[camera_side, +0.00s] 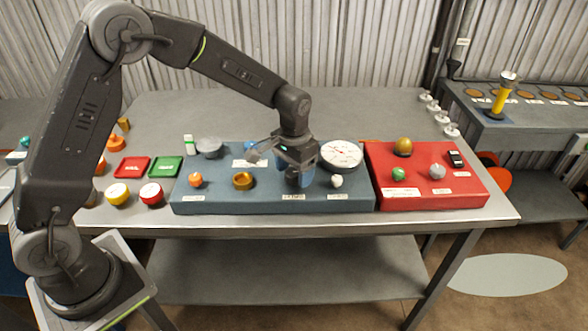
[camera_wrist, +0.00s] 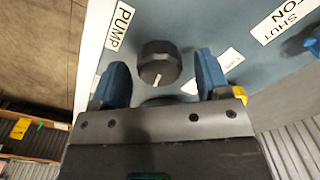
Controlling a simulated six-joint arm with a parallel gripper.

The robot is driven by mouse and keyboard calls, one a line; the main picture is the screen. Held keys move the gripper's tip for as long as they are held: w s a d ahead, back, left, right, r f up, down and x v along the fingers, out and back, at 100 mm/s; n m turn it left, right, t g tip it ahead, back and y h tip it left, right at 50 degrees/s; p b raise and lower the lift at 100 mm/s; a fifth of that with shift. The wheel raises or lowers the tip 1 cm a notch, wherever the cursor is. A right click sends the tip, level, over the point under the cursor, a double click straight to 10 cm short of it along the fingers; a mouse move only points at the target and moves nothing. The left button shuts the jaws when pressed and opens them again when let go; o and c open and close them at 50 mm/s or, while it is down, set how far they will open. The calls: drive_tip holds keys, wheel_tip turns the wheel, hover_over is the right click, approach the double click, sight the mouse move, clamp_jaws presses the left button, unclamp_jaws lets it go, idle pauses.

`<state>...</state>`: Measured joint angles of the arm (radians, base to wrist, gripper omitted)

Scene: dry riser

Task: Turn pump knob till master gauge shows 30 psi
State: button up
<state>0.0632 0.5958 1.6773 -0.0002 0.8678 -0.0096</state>
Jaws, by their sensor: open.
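The pump knob (camera_wrist: 158,62) is black and round with a white pointer mark, beside a white PUMP label (camera_wrist: 119,27) on a blue-grey panel. My gripper (camera_wrist: 162,72) is open, its two blue fingers apart to the left and right of the knob. The knob shows in the gap between them, and I see no finger closed on it. In the side view my gripper (camera_side: 302,178) points down over the blue panel (camera_side: 220,204) and hides most of the knob. A large white dial gauge (camera_side: 341,154) lies just right of it; its reading is too small to tell.
An orange knob (camera_side: 195,180), a brass ring-shaped part (camera_side: 243,180) and a white knob (camera_side: 337,181) stand on the panel near my gripper. A red panel (camera_side: 400,202) with several knobs adjoins on the right. Red and green trays (camera_side: 166,167) lie left.

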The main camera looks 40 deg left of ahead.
sight(294, 172)
drive_tip(key=shift+r, duration=0.1)
wheel_tip(294, 172, up, 14)
drive_tip(key=shift+f, duration=0.2)
idle(0.4)
drive_tip(key=s+a+r+t, duration=0.1)
drive_tip(key=s+r+t, duration=0.1)
drive_tip(key=s+r, duration=0.35)
drive_tip(key=s+a+r+t, duration=0.1)
drive_tip(key=s+r, duration=0.1)
drive_tip(key=s, duration=0.7)
drive_tip(key=s+f+t, duration=0.2)
drive_tip(key=s+f, duration=0.1)
drive_tip(key=s, duration=0.8)
drive_tip(key=shift+s+a+f+n+t, duration=0.2)
drive_tip(key=shift+a+n+t, duration=0.1)
drive_tip(key=shift+a, duration=0.15)
